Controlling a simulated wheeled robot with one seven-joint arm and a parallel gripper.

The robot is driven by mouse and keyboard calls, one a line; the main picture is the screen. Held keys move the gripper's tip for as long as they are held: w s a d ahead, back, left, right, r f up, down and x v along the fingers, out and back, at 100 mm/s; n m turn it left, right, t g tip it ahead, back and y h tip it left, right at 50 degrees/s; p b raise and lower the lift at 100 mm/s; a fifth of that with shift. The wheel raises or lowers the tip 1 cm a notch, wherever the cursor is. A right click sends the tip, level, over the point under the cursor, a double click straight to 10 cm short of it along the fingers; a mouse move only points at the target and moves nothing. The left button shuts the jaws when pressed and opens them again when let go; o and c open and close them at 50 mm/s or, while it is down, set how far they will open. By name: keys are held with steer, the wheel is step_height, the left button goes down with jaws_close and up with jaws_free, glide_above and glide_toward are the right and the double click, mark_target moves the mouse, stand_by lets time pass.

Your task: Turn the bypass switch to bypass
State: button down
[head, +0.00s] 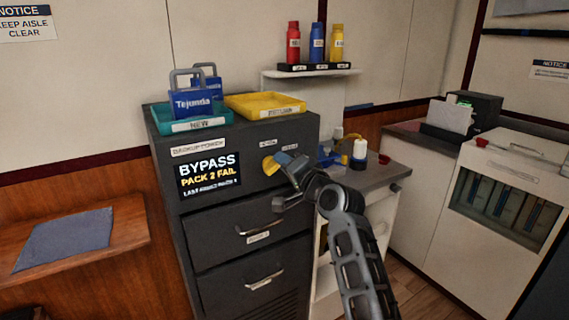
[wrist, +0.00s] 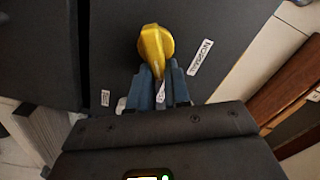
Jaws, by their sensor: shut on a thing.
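The bypass switch is a yellow knob (head: 269,166) on the upper front of the dark grey cabinet (head: 225,258), right of its display. The wrist view shows the knob (wrist: 155,46) close up, its narrow end between my fingers. My gripper (head: 284,162) is shut on the knob; its fingertips (wrist: 160,78) hold the narrow end from both sides. A label reading NORMAL (wrist: 200,57) lies right of the knob in the wrist view. A smaller label (wrist: 105,97) lies at lower left, unreadable. The display (head: 209,175) reads BYPASS, PACK 2 FAIL.
A teal tray (head: 222,121) with blue packs and a yellow tray (head: 240,104) stand on the cabinet. Drawers with handles (head: 262,233) lie below the switch. A counter (head: 376,178) with small items is right of the cabinet. A wooden shelf (head: 128,229) is at left.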

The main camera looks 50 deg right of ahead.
steer(key=c, duration=1.1)
jaws_free()
steer(key=shift+b+v, duration=0.45)
steer(key=shift+v, duration=3.45)
steer(key=s+a+f+n+g+y, duration=0.1)
steer(key=s+a+f+n, duration=0.3)
steer(key=s+a+f, duration=0.4)
steer(key=s+a+f+n+y, duration=0.1)
steer(key=s+a+f+n, duration=0.35)
steer(key=s, duration=0.45)
steer(key=s+a+n+y, duration=0.1)
steer(key=s+a+n, duration=0.1)
steer(key=s+a, duration=0.2)
steer(key=s+a+r+n+g+y, duration=0.1)
steer(key=s+a, duration=0.3)
steer(key=s, duration=0.6)
steer(key=s+a+n+y, duration=0.1)
steer(key=s+a+n, duration=0.3)
steer(key=s, duration=0.3)
steer(key=shift+s+a+r+g, duration=0.25)
steer(key=shift+a+r+g, duration=0.05)
steer(key=shift+a+r, duration=0.15)
